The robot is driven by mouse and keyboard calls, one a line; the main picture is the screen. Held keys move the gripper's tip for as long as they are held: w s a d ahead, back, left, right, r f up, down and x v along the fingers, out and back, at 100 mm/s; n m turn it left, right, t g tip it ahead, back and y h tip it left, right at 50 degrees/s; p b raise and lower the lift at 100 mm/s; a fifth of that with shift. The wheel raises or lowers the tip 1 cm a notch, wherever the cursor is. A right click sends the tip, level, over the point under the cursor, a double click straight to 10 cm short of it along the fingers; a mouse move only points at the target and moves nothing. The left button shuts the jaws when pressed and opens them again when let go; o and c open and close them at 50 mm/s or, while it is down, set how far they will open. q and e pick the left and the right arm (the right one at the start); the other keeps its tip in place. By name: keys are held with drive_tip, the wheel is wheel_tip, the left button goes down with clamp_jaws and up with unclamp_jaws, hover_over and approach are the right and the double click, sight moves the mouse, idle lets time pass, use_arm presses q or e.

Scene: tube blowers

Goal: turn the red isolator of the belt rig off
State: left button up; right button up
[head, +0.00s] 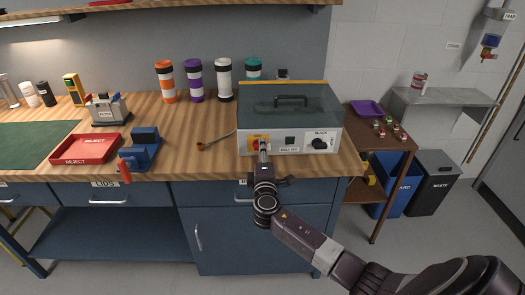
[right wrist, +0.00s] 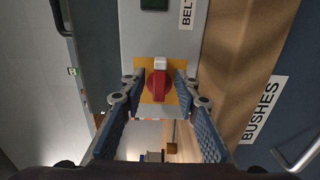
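The belt rig (head: 322,118) is a grey box with a clear lid, standing on the bench, its front panel labelled "BELT RIG". Its red isolator (head: 254,145) sits on a yellow plate at the panel's left end, partly covered by my right gripper (head: 263,150). In the right wrist view the red isolator (right wrist: 158,86) shows between the fingertips of my right gripper (right wrist: 158,95), with a pale end on its handle. The fingers are open, one on each side of the isolator, with gaps visible. My left gripper is not in view.
A black knob (head: 320,143) and a dark square button (head: 290,139) are on the same panel. A pipe-like tool (head: 215,140) lies left of the rig. A blue fixture (head: 141,150) and a red reject tray (head: 87,149) are farther left.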

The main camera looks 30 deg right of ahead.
drive_tip(key=shift+c, duration=0.3)
clamp_jaws()
drive_tip(key=n+p, duration=0.1)
drive_tip(key=n, duration=0.1)
drive_tip(key=n+p, duration=0.1)
drive_tip(key=shift+a+r+n, duration=0.1)
drive_tip(key=shift+r+n, duration=0.2)
drive_tip(key=shift+n, duration=0.1)
drive_tip(key=n, duration=0.1)
drive_tip(key=n+p, duration=0.1)
drive_tip(key=n, duration=0.1)
drive_tip(key=shift+a+r+n+p, duration=0.1)
drive_tip(key=shift+r+n+p, duration=0.2)
drive_tip(key=shift+n, duration=0.1)
drive_tip(key=n+p, duration=0.1)
drive_tip(key=n, duration=0.1)
drive_tip(key=n+p, duration=0.1)
drive_tip(key=n, duration=0.1)
drive_tip(key=n+p, duration=0.1)
drive_tip(key=n, duration=0.1)
drive_tip(key=shift+w+a+r, duration=0.15)
drive_tip(key=shift+w+a, duration=0.05)
drive_tip(key=shift+a, duration=0.05)
drive_tip(key=shift+w+a+n+p, duration=0.1)
drive_tip(key=shift+a+n+p, duration=0.1)
drive_tip(key=shift+n+p, duration=1.4)
drive_tip(key=shift+n+b, duration=0.45)
drive_tip(key=shift+n, duration=0.25)
